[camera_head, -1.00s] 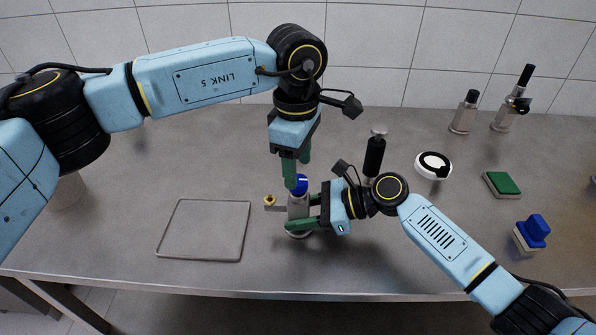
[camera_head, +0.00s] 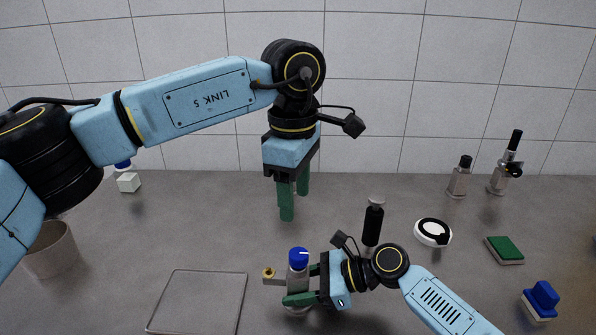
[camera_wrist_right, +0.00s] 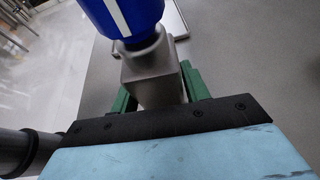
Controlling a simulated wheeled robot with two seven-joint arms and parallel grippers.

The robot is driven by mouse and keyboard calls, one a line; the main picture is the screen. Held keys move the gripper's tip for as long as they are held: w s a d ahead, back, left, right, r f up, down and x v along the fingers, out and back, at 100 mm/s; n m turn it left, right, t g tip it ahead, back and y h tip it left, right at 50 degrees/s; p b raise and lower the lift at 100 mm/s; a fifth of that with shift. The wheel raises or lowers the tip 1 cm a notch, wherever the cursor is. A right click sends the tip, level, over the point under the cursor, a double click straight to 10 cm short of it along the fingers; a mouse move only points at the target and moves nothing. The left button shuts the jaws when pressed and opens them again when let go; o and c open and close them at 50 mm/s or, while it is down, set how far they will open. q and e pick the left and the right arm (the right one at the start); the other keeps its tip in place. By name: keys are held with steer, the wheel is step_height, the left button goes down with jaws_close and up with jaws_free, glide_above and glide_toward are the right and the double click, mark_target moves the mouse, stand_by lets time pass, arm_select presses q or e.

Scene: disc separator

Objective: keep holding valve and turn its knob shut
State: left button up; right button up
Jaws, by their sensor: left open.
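The valve (camera_head: 299,278) stands upright on the table, a grey metal body with a brass-tipped side outlet (camera_head: 271,276) pointing left. Its blue knob (camera_head: 298,259) has a white stripe and is on top. In the right wrist view, the knob (camera_wrist_right: 118,12) fills the top, its stripe running lengthwise, above the grey body (camera_wrist_right: 150,75). My right gripper (camera_head: 299,298) is shut on the valve body, green fingers on either side of it. My left gripper (camera_head: 294,204) is open and empty, pointing down above and behind the knob, apart from it.
A shallow tray (camera_head: 243,302) lies left of the valve. A black-handled tool (camera_head: 373,222) stands behind my right wrist. A cup (camera_head: 51,250) stands left.

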steer(key=o, duration=0.4)
steer(key=shift+c, duration=0.2)
